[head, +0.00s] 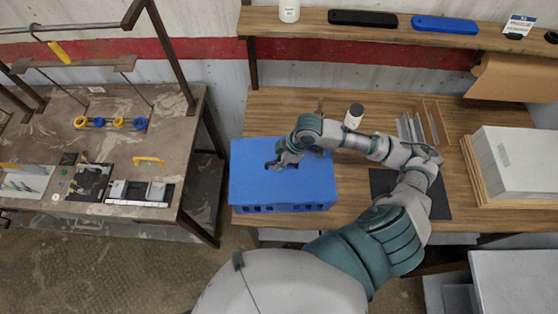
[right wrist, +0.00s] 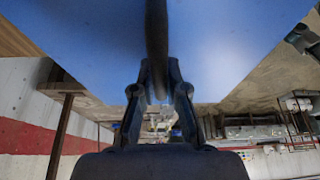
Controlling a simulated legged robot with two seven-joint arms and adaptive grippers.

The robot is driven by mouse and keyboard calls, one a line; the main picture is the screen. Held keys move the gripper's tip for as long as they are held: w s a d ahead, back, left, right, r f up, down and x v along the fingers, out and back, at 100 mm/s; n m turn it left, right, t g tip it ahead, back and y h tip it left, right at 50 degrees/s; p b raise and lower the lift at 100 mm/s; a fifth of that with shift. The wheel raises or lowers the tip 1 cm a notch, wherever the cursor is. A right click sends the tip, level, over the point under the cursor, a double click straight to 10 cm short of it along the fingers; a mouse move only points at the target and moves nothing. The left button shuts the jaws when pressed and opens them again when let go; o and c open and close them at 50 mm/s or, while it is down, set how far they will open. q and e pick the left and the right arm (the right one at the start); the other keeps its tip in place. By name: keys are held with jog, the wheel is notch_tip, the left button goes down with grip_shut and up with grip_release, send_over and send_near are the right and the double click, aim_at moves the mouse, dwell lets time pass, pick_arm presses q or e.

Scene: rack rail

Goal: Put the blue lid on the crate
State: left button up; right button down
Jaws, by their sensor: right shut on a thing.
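The blue lid (head: 248,182) lies over the blue crate (head: 284,208) at the front left of the wooden bench. Its outline lines up with the crate, whose slotted front wall shows below it; I cannot tell whether it is fully seated. My right gripper (head: 279,164) is at the middle of the lid, shut on its handle. In the right wrist view the fingers (right wrist: 158,88) close on a dark upright bar against the blue lid (right wrist: 225,40). The crate's inside is hidden. My left gripper is not in view.
A white bottle (head: 354,116) stands behind my right forearm, beside a wooden rack (head: 433,120) with grey plates. A dark mat (head: 437,205) lies under my arm. A white box (head: 515,165) is at the right. A cluttered workbench (head: 130,215) stands left, across a gap.

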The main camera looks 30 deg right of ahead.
jog(key=shift+a, duration=0.1)
jog(key=c, duration=1.1)
grip_release()
jog(key=shift+r, duration=0.15)
jog(key=v, duration=1.1)
jog(key=shift+d+r, duration=0.25)
jog(key=shift+r, duration=0.05)
